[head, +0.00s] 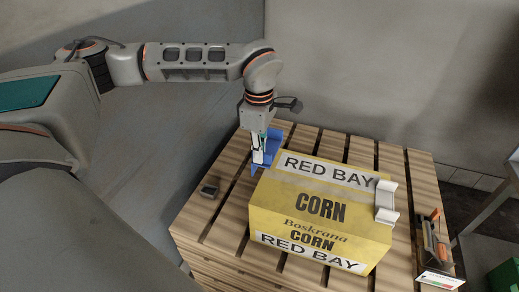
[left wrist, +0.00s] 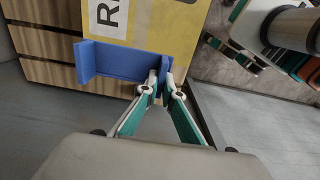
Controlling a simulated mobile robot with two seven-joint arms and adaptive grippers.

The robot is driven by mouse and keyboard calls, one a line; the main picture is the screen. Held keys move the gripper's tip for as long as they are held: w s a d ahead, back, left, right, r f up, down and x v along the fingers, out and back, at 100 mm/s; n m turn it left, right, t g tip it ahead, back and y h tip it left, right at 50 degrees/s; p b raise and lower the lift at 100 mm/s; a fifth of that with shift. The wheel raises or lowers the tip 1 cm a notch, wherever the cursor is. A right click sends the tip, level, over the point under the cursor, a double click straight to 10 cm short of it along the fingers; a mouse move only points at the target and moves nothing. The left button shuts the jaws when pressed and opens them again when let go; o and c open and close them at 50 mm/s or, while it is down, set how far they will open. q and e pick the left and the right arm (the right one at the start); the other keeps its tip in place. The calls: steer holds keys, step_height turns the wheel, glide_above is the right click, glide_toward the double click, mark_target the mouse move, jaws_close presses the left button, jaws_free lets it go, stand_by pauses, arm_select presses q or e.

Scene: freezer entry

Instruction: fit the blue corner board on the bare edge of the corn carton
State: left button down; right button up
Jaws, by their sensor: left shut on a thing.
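The yellow corn carton (head: 305,225) lies on a slatted wooden pallet (head: 195,222). A white corner board (head: 385,203) sits on its right-end edge. My left gripper (head: 262,158) points down at the carton's far left corner and is shut on the blue corner board (head: 274,146). In the left wrist view, the fingertips (left wrist: 163,84) pinch one end of the blue board (left wrist: 125,62), which lies across the picture right beside the carton (left wrist: 160,30). I cannot tell whether board and carton touch. My right gripper is not in view.
A tool with an orange handle (head: 436,240) stands at the pallet's right side. A green box (head: 506,275) is at lower right. A wall stands behind the pallet.

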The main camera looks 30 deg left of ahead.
mark_target(261, 186)
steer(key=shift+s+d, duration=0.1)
arm_select(q)
steer(key=shift+f, duration=0.2)
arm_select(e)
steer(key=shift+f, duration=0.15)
arm_select(q)
steer(key=shift+f, duration=0.2)
steer(key=shift+f+b, duration=0.55)
steer(key=shift+f, duration=0.05)
step_height(261, 186, down, 2)
steer(key=shift+f+b, duration=0.15)
steer(key=shift+b, duration=0.45)
steer(key=shift+f+b, duration=0.35)
steer(key=shift+f, duration=0.45)
steer(key=shift+f+b, duration=0.35)
steer(key=shift+f, duration=0.35)
steer(key=shift+w+d+f+b, duration=0.15)
steer(key=shift+f+b, duration=0.1)
steer(key=shift+f, duration=0.3)
steer(key=shift+s+d+f+b, duration=0.15)
steer(key=shift+f+b, duration=0.1)
steer(key=shift+f, duration=0.3)
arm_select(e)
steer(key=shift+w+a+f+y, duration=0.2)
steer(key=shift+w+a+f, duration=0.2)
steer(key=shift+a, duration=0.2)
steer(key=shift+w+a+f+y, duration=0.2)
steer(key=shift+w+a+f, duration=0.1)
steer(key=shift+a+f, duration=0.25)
